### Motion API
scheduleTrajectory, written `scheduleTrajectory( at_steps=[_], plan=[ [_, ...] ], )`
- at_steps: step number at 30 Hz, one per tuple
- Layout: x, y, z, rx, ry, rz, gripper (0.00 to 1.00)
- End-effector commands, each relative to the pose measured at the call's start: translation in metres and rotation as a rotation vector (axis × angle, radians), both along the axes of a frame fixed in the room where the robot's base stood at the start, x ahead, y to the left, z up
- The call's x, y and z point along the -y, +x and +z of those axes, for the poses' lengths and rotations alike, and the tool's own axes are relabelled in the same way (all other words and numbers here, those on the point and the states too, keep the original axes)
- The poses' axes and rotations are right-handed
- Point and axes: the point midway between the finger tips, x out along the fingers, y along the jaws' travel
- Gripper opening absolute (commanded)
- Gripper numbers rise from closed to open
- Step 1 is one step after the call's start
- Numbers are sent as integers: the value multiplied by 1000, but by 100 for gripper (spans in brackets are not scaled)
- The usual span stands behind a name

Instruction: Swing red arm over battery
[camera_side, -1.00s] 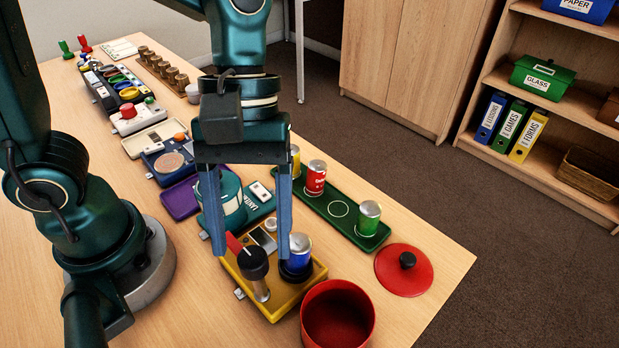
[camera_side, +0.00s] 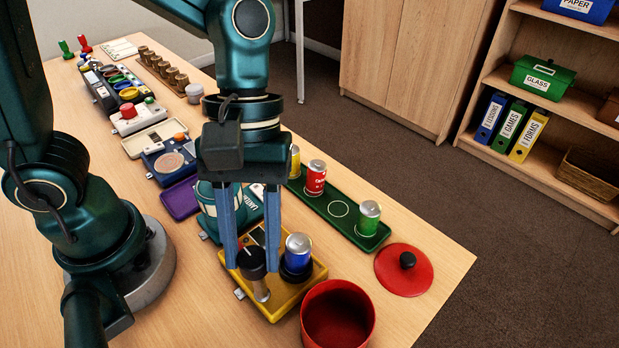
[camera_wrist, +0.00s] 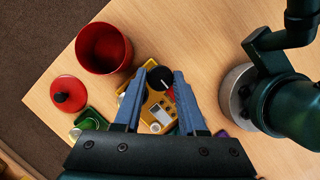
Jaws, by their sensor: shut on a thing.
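A yellow tray (camera_side: 275,306) stands near the table's front, with a blue can (camera_side: 297,255) in a dark holder. In the wrist view the black top (camera_wrist: 160,78) is between the fingertips of my gripper (camera_wrist: 158,79). A small red part (camera_wrist: 171,95), likely the red arm, shows beside the right finger; most of it is hidden. I cannot tell which piece is the battery.
An open red pot (camera_side: 338,318) stands close to the tray's right. Its red lid (camera_side: 404,272) lies farther right. A green tray (camera_side: 338,212) with several cans is behind. Other coloured trays line the table toward the back left. Bare table lies at the front right.

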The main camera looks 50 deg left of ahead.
Motion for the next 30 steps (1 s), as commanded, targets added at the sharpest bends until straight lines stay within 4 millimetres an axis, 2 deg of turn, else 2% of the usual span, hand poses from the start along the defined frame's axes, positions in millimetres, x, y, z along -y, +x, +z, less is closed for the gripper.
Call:
scheduleTrajectory(
  at_steps=[8, 30],
  plan=[
    [1, 1, 0, 0, 0, -162, 0],
    [5, 2, 0, 0, 1, -859, 0]
  ],
)
